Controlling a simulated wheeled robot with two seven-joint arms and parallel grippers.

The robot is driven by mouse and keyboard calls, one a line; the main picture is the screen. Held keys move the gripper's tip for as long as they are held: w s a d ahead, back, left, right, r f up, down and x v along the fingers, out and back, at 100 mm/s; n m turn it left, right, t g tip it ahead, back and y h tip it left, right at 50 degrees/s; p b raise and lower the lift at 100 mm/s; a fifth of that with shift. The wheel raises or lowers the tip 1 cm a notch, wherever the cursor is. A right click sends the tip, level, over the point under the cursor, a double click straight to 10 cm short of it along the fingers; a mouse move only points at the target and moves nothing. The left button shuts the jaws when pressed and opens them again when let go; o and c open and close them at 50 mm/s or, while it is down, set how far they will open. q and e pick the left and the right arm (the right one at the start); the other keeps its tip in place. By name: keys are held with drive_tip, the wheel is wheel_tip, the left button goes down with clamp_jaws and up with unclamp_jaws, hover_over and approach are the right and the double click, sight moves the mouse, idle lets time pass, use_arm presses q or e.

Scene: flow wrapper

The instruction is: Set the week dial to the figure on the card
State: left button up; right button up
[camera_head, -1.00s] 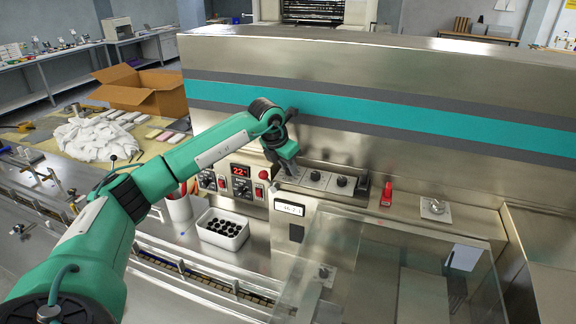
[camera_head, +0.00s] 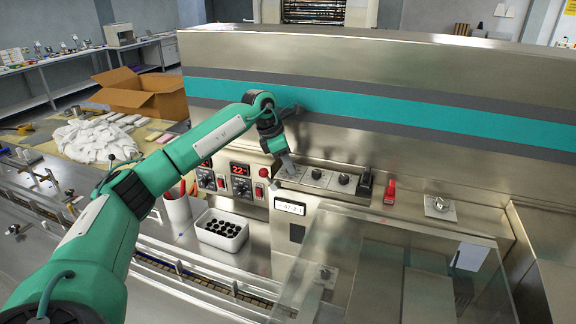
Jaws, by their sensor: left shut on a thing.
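My left gripper (camera_head: 288,168) reaches the sloped control ledge from the left and is shut on the leftmost of a row of dials, whose knob is mostly hidden by the fingers. A white sheet (camera_head: 470,256) shows at the right. My right gripper is out of view.
A clear guard (camera_head: 350,255) covers the front right. A white bin of black pieces (camera_head: 222,230) and a white cup (camera_head: 178,212) stand left below the panel.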

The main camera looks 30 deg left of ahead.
use_arm(q)
drive_tip(key=shift+m, duration=0.5)
drive_tip(key=o, duration=1)
drive_tip(key=b+v, duration=0.4)
drive_tip(key=v, duration=0.9)
drive_tip(key=shift+w+a+r, duration=0.2)
drive_tip(key=shift+r, duration=0.25)
